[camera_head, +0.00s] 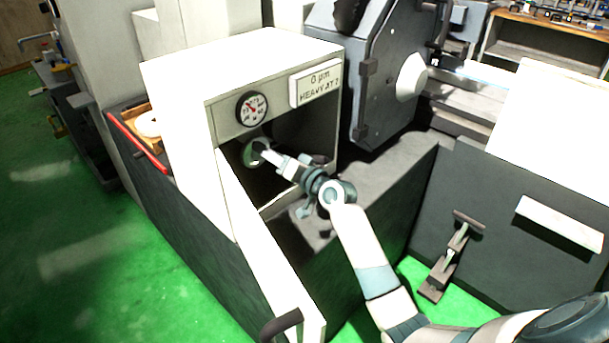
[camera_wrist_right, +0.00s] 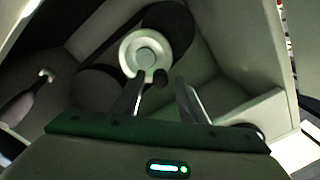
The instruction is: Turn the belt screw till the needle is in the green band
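A round dial gauge (camera_head: 252,109) sits on the front of the white cabinet (camera_head: 190,110); its needle shows, but the band colours are too small to read. My right gripper (camera_head: 262,156) reaches into the cabinet's open bay. A pale round pulley (camera_wrist_right: 146,52) with a dark belt (camera_wrist_right: 180,32) lies beyond the fingers in the right wrist view. The fingers of my right gripper (camera_wrist_right: 158,90) are apart, with nothing clearly held. A small dark round end (camera_wrist_right: 160,77) shows between the fingertips; I cannot tell whether it is the belt screw. My left gripper is not in view.
The cabinet door (camera_head: 265,245) stands open, with a dark handle (camera_head: 281,325) near its bottom. The bay walls lie close around my right gripper. A dark pedal-like bracket (camera_head: 450,256) stands over the green floor.

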